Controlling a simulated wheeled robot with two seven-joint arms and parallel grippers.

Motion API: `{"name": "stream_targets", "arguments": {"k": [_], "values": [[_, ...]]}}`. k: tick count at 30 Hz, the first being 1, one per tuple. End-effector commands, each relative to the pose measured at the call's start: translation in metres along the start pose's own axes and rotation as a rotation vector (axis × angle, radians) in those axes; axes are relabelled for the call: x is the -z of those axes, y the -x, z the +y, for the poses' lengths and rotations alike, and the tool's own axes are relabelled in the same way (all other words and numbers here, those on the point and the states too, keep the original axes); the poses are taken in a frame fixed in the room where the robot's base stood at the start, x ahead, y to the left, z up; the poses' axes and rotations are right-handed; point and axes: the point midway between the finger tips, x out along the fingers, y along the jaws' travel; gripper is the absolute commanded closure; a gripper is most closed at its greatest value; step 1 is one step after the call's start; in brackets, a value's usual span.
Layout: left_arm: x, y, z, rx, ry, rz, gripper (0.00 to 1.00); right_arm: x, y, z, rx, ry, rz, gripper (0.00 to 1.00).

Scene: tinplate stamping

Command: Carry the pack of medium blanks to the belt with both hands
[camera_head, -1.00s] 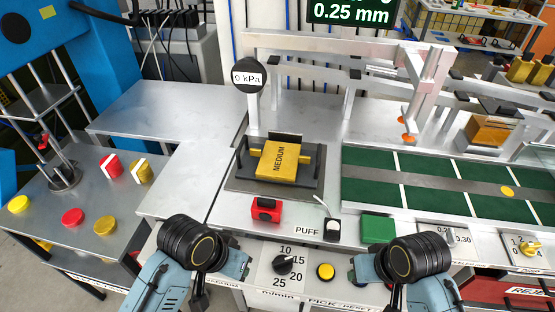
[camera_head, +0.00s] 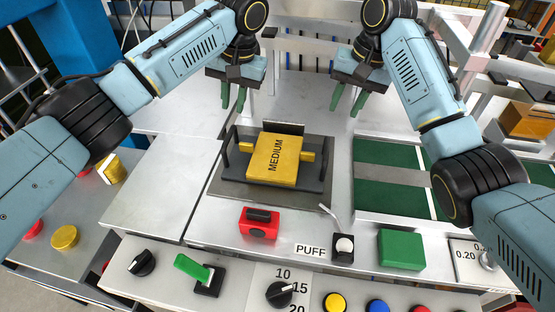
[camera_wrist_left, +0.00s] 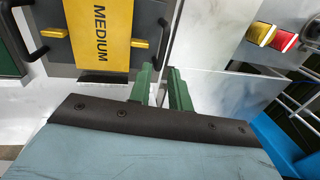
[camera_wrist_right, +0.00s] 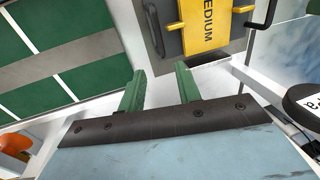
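The yellow pack marked MEDIUM (camera_head: 273,159) lies on a dark plate (camera_head: 230,187) with a black handle at each side and yellow tabs sticking out. It also shows in the left wrist view (camera_wrist_left: 98,40) and right wrist view (camera_wrist_right: 207,28). The green belt (camera_head: 382,196) is to its right, partly hidden by my right arm. My left gripper (camera_head: 232,107) is open and empty, above and beyond the pack's left side. My right gripper (camera_head: 348,108) is open and empty, above and beyond its right side. Neither touches the pack.
A red block (camera_head: 259,229), a PUFF switch (camera_head: 343,247) and a green block (camera_head: 401,249) sit in front of the pack. Knobs and buttons line the front panel. A bare metal plate (camera_head: 172,190) is at the left. A round gauge (camera_wrist_right: 306,104) stands near my right gripper.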

Motion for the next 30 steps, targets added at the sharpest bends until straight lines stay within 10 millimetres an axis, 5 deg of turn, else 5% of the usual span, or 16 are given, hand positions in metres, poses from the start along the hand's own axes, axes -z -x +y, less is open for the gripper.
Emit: {"name": "stream_targets", "arguments": {"k": [17, 23, 30], "values": [[0.003, -0.002, -0.006, 0.011, 0.022, 0.000, 0.80, 0.003, -0.003, -0.002, 0.000, -0.007, -0.002, 0.66], [0.003, -0.023, -0.006, 0.011, 0.022, -0.001, 0.80, 0.002, -0.024, -0.002, 0.003, -0.008, -0.005, 0.66], [0.003, -0.070, -0.006, 0.011, 0.022, -0.002, 0.80, 0.002, -0.071, 0.000, -0.003, -0.009, -0.006, 0.66]]}}
